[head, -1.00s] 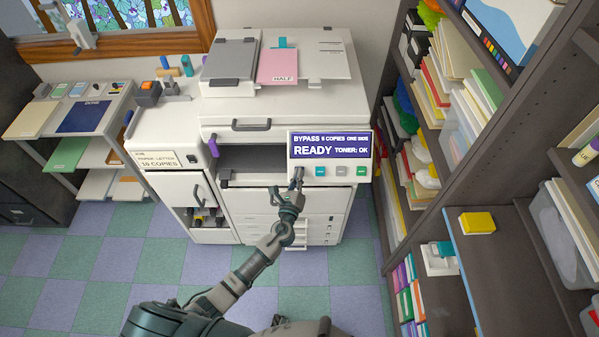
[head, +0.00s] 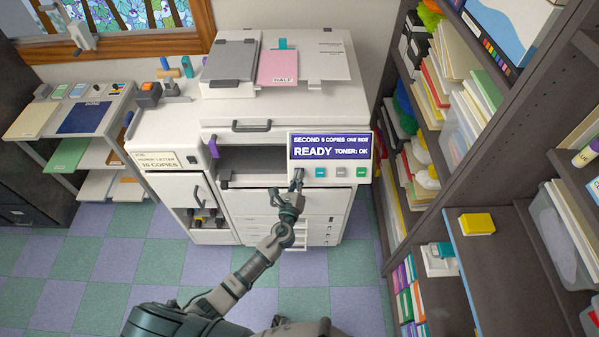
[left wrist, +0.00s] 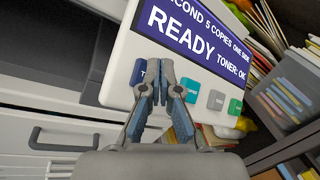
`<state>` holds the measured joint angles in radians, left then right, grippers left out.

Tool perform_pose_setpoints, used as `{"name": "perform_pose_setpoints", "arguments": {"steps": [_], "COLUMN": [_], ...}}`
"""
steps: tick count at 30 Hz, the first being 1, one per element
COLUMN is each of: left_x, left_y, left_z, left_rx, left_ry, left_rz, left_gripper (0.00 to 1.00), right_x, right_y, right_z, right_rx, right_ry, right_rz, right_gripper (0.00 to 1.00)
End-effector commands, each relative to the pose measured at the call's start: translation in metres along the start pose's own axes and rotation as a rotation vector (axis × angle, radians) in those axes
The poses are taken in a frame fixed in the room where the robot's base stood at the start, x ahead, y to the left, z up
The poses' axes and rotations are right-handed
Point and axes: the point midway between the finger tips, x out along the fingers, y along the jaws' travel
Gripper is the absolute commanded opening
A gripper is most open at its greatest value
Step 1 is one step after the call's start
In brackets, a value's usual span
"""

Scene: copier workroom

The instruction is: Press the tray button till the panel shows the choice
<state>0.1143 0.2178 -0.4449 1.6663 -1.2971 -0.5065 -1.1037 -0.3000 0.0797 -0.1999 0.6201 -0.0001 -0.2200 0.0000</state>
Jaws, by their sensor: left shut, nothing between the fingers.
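The copier's control panel (head: 330,146) shows "SECOND 5 COPIES ONE SIDE" over "READY TONER: OK". The same text shows in part in the left wrist view on the panel's screen (left wrist: 190,38). The leftmost button, dark blue (left wrist: 138,72), is partly hidden behind my fingers; its label is mostly covered. My left gripper (head: 298,178) is shut and empty, its fingertips (left wrist: 154,70) at this button. I cannot tell whether they touch it. My right gripper is not in view.
To the right of the blue button are a teal button (head: 320,172), a grey one (head: 341,171) and a green one (head: 361,172). A job card (head: 157,162) is on the copier's left side. A tall shelf (head: 440,190) stands close at right.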

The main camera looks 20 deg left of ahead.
Motion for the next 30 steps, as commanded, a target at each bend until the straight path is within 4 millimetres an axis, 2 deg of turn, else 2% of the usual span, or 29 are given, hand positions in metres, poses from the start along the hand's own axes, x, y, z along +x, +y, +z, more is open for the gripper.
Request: {"name": "perform_pose_setpoints", "arguments": {"steps": [3, 16, 30], "left_x": [-0.004, -0.007, -0.036], "left_y": [-0.004, -0.006, -0.028], "left_z": [0.005, 0.006, 0.029], "left_rx": [0.0, 0.0, 0.0], "left_ry": [0.0, -0.001, 0.0], "left_rz": [-0.001, -0.001, 0.0], "left_gripper": [0.0, 0.0, 0.0], "right_x": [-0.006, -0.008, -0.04], "right_y": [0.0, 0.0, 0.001], "right_z": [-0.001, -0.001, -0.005], "right_rx": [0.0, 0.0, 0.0], "right_ry": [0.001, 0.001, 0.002], "right_rz": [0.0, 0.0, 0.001], "right_gripper": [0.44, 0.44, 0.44]}}
